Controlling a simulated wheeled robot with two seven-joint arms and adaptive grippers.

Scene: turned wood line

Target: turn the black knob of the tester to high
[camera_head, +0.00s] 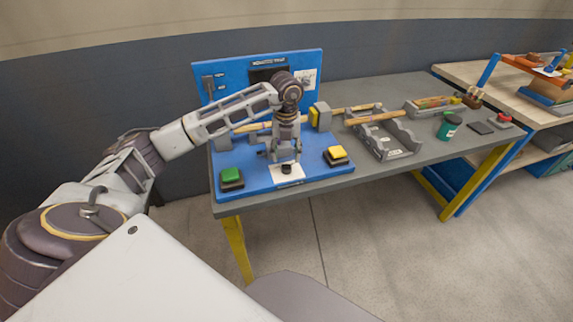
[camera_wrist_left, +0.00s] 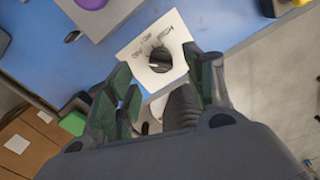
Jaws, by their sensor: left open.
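The tester (camera_head: 257,57) is a blue upright panel with a blue base on the grey bench. Its black knob (camera_head: 286,169) sits on a white label plate near the front of the base, between a green button (camera_head: 231,177) and a yellow button (camera_head: 336,155). My left gripper (camera_head: 285,158) points down just above the knob, open and empty. In the left wrist view the round black knob (camera_wrist_left: 160,60) shows beyond and between the spread, green-padded fingers (camera_wrist_left: 163,76). My right gripper is out of view.
A grey tool holder (camera_head: 389,138), a green jar (camera_head: 449,127) and a black pad (camera_head: 480,127) are farther right. A wooden-topped bench stands at the far right. The floor in front is clear.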

